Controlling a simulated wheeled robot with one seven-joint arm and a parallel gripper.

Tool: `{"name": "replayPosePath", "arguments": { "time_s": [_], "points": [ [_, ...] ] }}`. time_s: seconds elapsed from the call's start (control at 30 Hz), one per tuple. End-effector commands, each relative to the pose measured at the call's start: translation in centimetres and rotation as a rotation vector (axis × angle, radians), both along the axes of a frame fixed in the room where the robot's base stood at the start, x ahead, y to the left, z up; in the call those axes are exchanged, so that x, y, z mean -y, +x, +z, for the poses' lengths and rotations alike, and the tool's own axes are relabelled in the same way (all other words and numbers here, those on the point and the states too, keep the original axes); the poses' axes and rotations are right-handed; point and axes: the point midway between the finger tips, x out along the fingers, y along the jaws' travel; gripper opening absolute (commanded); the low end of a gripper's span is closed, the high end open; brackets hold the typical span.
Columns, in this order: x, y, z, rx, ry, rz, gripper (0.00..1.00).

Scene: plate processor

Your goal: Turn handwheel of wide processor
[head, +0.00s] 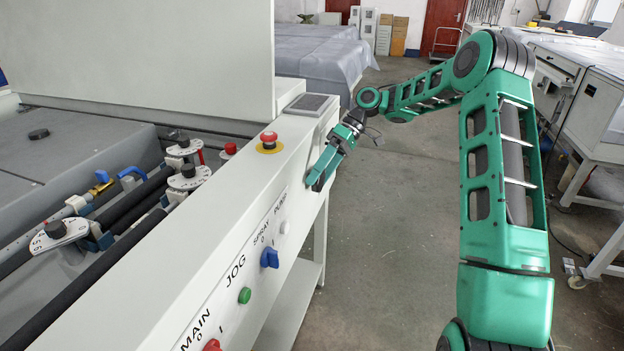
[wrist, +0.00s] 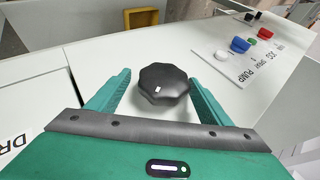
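The handwheel (wrist: 163,83) shows in the wrist view as a black, eight-sided knob with a small pale mark on its face. It sits on the pale side panel of the wide processor (head: 235,205). My gripper (wrist: 160,79) is open, with one green finger on each side of the knob. There is a clear gap to the left finger; the right finger is close to the knob's edge, and I cannot tell whether it touches. In the head view, my gripper (head: 318,180) is at the far end of the front panel, and the knob is hidden.
A red emergency stop (head: 268,138) stands on the processor's top edge. The panel carries a blue switch (head: 269,258), a green button (head: 244,295) and a red switch (head: 212,345). Open floor (head: 395,220) lies right of the processor. Another machine (head: 590,95) stands at the right.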

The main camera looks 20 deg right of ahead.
Motion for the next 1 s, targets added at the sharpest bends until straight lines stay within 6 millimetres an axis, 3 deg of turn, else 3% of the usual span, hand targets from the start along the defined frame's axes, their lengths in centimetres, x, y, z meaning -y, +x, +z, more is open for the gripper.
{"name": "replayPosePath", "arguments": {
  "time_s": [0.27, 0.73, 1.0],
  "points": [
    [0.5, 0.3, 0.7, 0.002, 0.004, 0.002, 0.73],
    [5.3, 2.3, 5.5, 0.000, 0.004, 0.000, 0.73],
    [6.7, 2.9, 7.2, -0.001, 0.002, 0.000, 0.73]
  ]
}}
